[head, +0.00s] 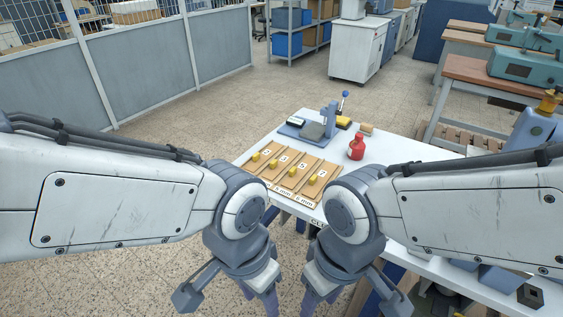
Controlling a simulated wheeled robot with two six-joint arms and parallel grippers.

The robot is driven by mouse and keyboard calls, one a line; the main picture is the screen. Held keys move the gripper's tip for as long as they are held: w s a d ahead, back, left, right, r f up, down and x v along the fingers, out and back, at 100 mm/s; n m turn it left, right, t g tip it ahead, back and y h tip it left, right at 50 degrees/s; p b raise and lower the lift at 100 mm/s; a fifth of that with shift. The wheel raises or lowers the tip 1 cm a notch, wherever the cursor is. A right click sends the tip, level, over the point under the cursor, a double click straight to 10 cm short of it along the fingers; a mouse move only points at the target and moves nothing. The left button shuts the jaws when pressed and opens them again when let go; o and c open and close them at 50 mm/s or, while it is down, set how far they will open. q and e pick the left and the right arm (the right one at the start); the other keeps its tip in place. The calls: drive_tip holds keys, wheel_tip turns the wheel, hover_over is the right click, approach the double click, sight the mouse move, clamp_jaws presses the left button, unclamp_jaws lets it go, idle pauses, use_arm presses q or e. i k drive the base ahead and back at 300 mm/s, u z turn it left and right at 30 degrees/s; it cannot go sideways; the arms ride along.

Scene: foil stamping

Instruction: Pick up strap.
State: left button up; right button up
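No strap can be picked out with certainty. A tan wooden tray (272,178) on the white table holds several parallel lanes, each with a small yellow block (313,179) and a number card; what lies flat in the lanes is too small to tell. My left gripper (262,300) and my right gripper (321,298) hang pointing down in front of the table's near edge, short of the tray. Their fingertips are cut off by the bottom of the picture, so their opening is unclear. I see nothing held in either.
A blue hand press (329,118) stands behind the tray. A red bottle (356,147) and a small tan block (367,128) are to its right. The white table (400,149) is bare right of the bottle. Blue-grey items (497,279) lie at the near right.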

sight(258, 160)
drive_tip(key=u, duration=0.55)
drive_tip(key=k, duration=0.65)
drive_tip(key=u, duration=0.65)
drive_tip(key=i, duration=0.95)
drive_tip(key=z, duration=0.45)
drive_tip(key=i, duration=1)
drive_tip(key=z, duration=0.95)
drive_tip(key=i, duration=0.3)
drive_tip(key=z, duration=0.05)
